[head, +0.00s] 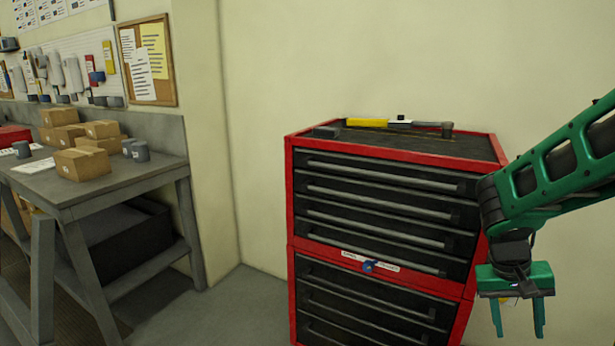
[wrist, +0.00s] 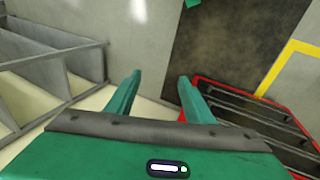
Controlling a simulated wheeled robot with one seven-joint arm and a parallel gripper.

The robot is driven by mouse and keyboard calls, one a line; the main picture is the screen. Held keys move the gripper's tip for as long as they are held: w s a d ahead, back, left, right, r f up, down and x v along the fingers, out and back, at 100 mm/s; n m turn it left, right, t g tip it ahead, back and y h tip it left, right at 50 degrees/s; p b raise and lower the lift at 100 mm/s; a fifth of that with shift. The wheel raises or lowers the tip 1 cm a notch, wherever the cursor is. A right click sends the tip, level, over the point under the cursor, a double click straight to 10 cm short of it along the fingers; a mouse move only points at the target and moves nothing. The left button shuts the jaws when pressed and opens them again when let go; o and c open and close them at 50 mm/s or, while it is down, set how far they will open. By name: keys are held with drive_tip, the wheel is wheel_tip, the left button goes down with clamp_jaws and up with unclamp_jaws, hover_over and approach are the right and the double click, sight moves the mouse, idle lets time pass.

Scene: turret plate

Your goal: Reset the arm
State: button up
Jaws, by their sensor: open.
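My green arm reaches in from the right edge of the head view. My gripper (head: 518,318) hangs from it, fingers down, in front of the right side of the red and black tool cabinet. The two fingers are spread apart with nothing between them. In the wrist view my gripper (wrist: 158,82) also shows open and empty, its two green fingers reaching forward. The red edge of the tool cabinet (wrist: 262,100) appears beside the right finger there.
The tool cabinet (head: 295,215) stands against the wall, with a yellow-handled tool (head: 367,122) on top. A grey workbench (head: 60,190) at left carries several cardboard boxes (head: 82,163) and dark cups (head: 140,151). Bare floor (head: 235,300) lies between bench and cabinet.

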drive_tip(key=s+a+r+y, duration=0.2)
drive_tip(key=s+r, duration=0.1)
drive_tip(key=s, duration=0.4)
drive_tip(key=s+a+r+m+t+y, duration=0.1)
drive_tip(key=s+a+r+y, duration=0.1)
drive_tip(key=s, duration=0.5)
drive_tip(key=shift+a+r, duration=0.55)
drive_tip(key=c, duration=0.4)
